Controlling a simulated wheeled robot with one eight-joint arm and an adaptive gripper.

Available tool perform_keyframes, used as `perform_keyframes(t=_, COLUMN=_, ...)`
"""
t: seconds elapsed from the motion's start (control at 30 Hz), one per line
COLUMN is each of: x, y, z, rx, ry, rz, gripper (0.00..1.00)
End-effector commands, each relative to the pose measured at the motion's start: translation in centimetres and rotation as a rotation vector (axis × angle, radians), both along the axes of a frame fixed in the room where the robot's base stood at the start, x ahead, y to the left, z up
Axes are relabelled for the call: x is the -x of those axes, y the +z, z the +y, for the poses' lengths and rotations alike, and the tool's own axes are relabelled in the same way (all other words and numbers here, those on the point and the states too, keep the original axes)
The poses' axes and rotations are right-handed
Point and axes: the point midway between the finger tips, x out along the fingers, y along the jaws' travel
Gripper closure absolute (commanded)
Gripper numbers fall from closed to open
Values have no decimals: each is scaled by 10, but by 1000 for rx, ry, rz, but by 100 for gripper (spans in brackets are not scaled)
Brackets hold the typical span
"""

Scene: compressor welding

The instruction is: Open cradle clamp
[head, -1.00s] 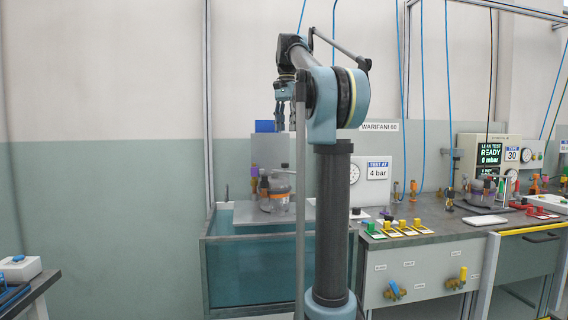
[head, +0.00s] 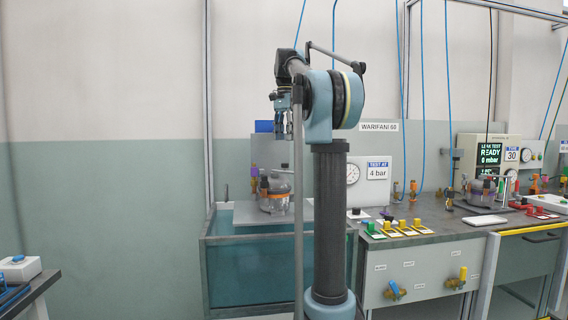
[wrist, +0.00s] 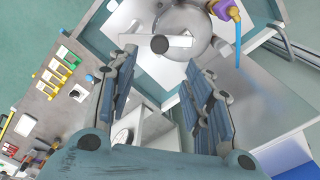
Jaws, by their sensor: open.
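The compressor (head: 276,196), a rounded grey body with purple and orange fittings, sits on a pale cradle platform (head: 245,216) above the water tank. In the wrist view its round dome (wrist: 186,22) is at the top. A pale bar with a round black knob (wrist: 159,44), which looks like the cradle clamp, reaches across the dome's edge. My gripper (head: 284,136) is above the compressor, pointing down with a clear gap. In the wrist view its fingers (wrist: 160,78) are apart and empty, with the knob beyond their tips. The clamp's hinge is not clear.
The water tank (head: 245,278) stands below the platform. A bench (head: 420,226) with coloured buttons and a gauge panel (head: 353,160) is to the right. A blue hose (wrist: 238,45) hangs by the purple-and-yellow fitting (wrist: 222,10). Floor to the left is open.

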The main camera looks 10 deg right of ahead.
Motion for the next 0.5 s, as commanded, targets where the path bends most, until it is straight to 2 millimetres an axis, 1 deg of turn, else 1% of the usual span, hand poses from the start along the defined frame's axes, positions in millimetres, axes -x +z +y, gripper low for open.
perform_keyframes(t=0.03, x=0, y=-9, z=0, rx=0, ry=0, rz=0, gripper=54)
perform_keyframes(t=0.3, x=0, y=-53, z=0, rx=0, ry=0, rz=0, gripper=54)
perform_keyframes(t=0.5, x=0, y=-82, z=0, rx=0, ry=1, rz=0, gripper=54)
